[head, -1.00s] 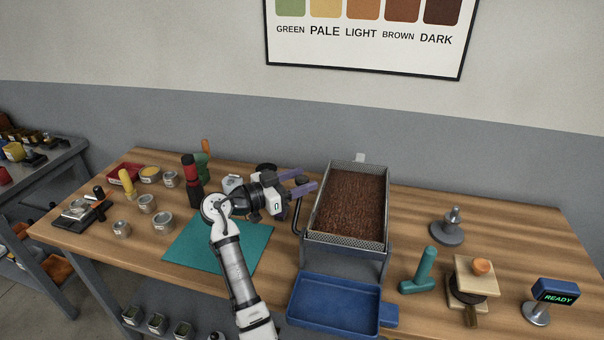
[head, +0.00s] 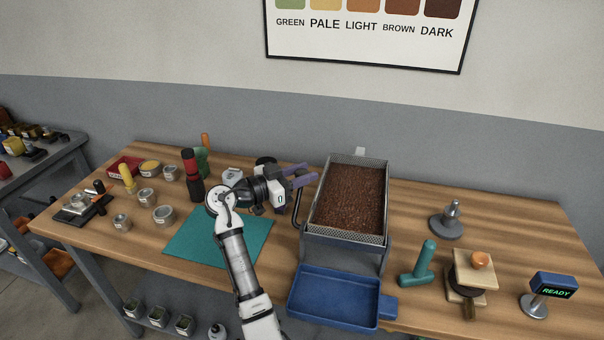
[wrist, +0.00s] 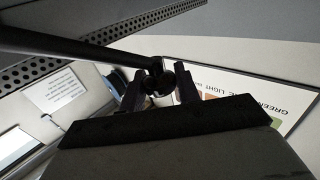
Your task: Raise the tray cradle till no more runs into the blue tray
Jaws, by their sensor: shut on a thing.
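The tray cradle (head: 384,238) is a grey metal box with perforated sides, standing on the bench and filled with brown beans (head: 348,200). A dark bent handle (head: 298,213) is on its left side. The blue tray (head: 334,297) lies just in front and below the cradle's front edge, and its floor looks empty. My gripper (head: 306,174) is at the cradle's left side, its purple fingers pointing right. In the wrist view the fingers are closed around the end of a dark bar (wrist: 100,50), beside the perforated wall. The exact contact is dark and partly hidden.
A teal mat (head: 215,240) lies under my arm. Tins and a red-and-black grinder (head: 191,175) stand to the left. Right of the cradle are a teal tool (head: 420,265), a grey stand (head: 447,220), a wooden press (head: 474,270) and a READY display (head: 553,288).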

